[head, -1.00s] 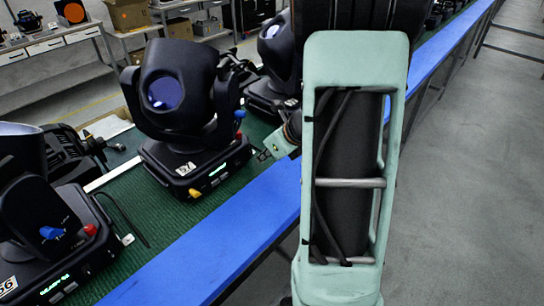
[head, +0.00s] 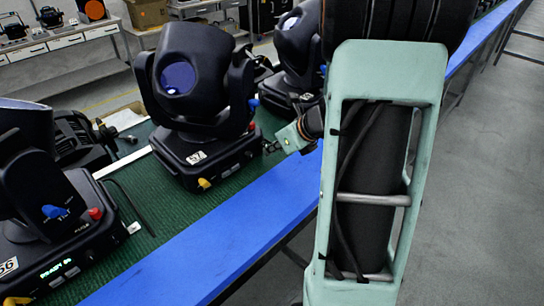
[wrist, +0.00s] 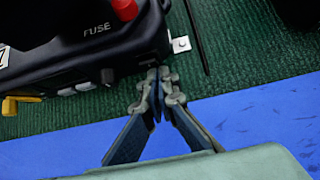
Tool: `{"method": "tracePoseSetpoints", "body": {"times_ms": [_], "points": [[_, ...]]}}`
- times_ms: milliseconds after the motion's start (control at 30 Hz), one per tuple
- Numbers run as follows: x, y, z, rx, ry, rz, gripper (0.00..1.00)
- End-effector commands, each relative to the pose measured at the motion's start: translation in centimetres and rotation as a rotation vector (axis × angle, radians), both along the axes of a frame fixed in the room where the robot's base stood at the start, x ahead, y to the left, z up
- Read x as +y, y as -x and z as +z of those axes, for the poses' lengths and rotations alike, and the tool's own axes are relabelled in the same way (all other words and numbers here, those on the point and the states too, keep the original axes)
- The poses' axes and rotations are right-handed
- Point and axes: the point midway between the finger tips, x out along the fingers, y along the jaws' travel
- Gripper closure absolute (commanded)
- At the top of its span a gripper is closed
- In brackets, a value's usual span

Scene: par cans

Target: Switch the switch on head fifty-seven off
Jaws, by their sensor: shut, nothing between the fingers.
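Head fifty-seven is a black moving-head lamp (head: 190,85) with a "57" label, standing on the green bench top in the head view. The tips hide that end, and I cannot make out the switch. In the head view, my gripper (head: 271,147) is beside the base's right corner.
Head fifty-six (head: 45,215), with a lit green display, stands at the front left. Another black lamp (head: 300,45) stands behind to the right. A blue strip (head: 215,245) edges the bench. Grey floor (head: 490,170) is open at right.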

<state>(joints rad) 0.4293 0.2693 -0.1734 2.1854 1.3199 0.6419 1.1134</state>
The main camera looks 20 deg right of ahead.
Motion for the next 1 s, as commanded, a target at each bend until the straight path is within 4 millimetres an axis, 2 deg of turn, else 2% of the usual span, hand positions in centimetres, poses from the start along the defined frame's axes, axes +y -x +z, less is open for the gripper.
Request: {"method": "tracePoseSetpoints", "body": {"times_ms": [67,400,1000], "points": [[0.10,-0.21,-0.64,-0.025,-0.009,0.000,1.00],[0.24,-0.39,-0.42,-0.106,-0.037,0.003,1.00],[0.46,-0.50,-0.01,-0.110,-0.039,0.008,1.00]]}}
